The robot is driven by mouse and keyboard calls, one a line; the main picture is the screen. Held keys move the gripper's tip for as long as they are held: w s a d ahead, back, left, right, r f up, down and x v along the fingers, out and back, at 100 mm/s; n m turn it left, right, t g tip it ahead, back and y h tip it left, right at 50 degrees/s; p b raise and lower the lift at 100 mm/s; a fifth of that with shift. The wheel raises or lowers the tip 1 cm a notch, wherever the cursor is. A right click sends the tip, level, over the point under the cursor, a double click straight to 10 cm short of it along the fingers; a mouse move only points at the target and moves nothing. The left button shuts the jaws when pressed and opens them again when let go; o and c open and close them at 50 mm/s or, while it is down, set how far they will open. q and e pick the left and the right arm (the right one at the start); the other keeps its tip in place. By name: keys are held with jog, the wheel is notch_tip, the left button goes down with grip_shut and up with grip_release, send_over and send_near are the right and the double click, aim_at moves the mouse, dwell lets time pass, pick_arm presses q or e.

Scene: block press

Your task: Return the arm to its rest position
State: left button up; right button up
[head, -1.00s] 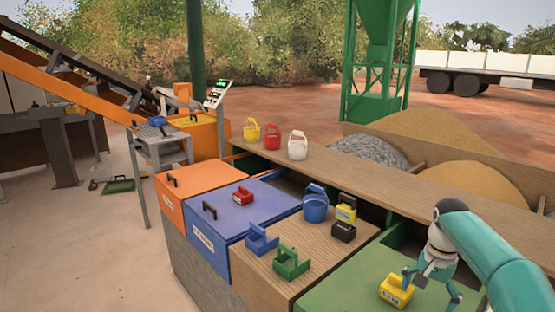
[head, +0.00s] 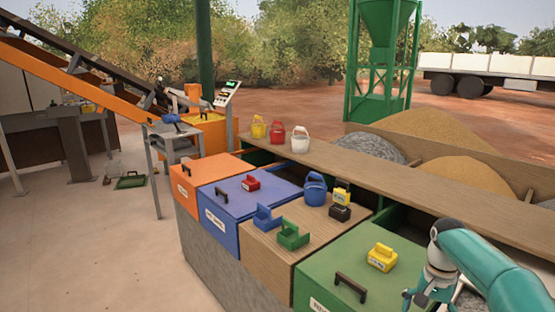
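My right gripper (head: 430,299) is at the bottom right, on the teal arm that comes in from the right. Its fingers look spread, with nothing seen between them. It is beside the green bin lid (head: 325,262), to the right of and nearer than a small yellow box with a handle (head: 382,258). The yellow box stands on the green lid, apart from the gripper. The lower fingertips are close to the picture's bottom edge. My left gripper is not in view.
Wooden, blue and orange lids adjoin the green one. On them are a green tray (head: 293,235), a blue tray (head: 267,217), a blue bucket (head: 315,190) and small boxes. Yellow, red and white buckets (head: 300,139) stand on the plank behind. Open floor lies at left.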

jog(key=s+a+f+n+t+y, duration=0.1)
jog(key=s+a+f+n+y, duration=0.1)
jog(key=s+a+f, duration=0.9)
jog(key=s+a+f+n+y+p, duration=0.1)
jog(key=s+a+f+n, duration=0.4)
jog(key=s+a+f, duration=0.7)
jog(key=shift+s+f+t+y, duration=0.4)
jog(key=shift+s+f, duration=1.35)
jog(key=shift+s, duration=0.2)
